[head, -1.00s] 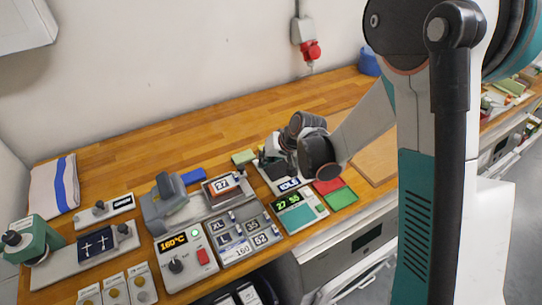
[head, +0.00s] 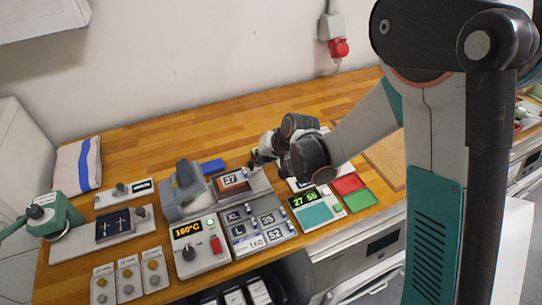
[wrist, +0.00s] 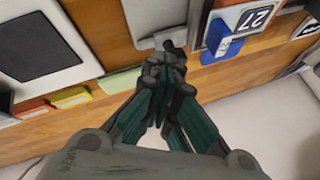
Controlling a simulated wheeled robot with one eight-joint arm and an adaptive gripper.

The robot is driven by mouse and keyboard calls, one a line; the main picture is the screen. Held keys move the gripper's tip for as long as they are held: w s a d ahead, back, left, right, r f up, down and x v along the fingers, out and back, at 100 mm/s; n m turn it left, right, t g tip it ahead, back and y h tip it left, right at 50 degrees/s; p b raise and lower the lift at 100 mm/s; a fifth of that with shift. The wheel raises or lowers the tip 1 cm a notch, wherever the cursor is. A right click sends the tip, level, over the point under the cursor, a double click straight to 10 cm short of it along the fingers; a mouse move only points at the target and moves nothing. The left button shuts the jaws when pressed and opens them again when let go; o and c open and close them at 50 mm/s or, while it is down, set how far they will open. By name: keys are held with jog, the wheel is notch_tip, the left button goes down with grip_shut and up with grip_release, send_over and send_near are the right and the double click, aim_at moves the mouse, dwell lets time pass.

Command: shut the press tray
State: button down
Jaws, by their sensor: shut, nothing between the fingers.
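The grey press (head: 183,194) stands on the wooden bench left of centre in the head view. Its tray (head: 262,187) sticks out to the right from under the press head, with a label marked 27 (head: 232,181) on it. The label also shows at the upper right of the wrist view (wrist: 252,17). My gripper (head: 256,157) is shut and empty, just behind the right end of the tray. In the wrist view the closed fingertips (wrist: 165,55) are close to a grey knob-like part (wrist: 172,47); whether they touch it I cannot tell.
A control box reading 160°C (head: 188,230) and a rack of size labels (head: 245,240) stand in front. A panel with a green readout (head: 310,200) and red and green pads (head: 348,184) lie right.

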jog(key=s+a, duration=0.1)
jog(key=a, duration=0.1)
jog(key=s+a, duration=0.1)
jog(key=a, duration=0.2)
jog(key=s+a+b, duration=0.1)
jog(key=s+a, duration=0.1)
jog(key=a, duration=0.1)
jog(key=shift+a, duration=0.2)
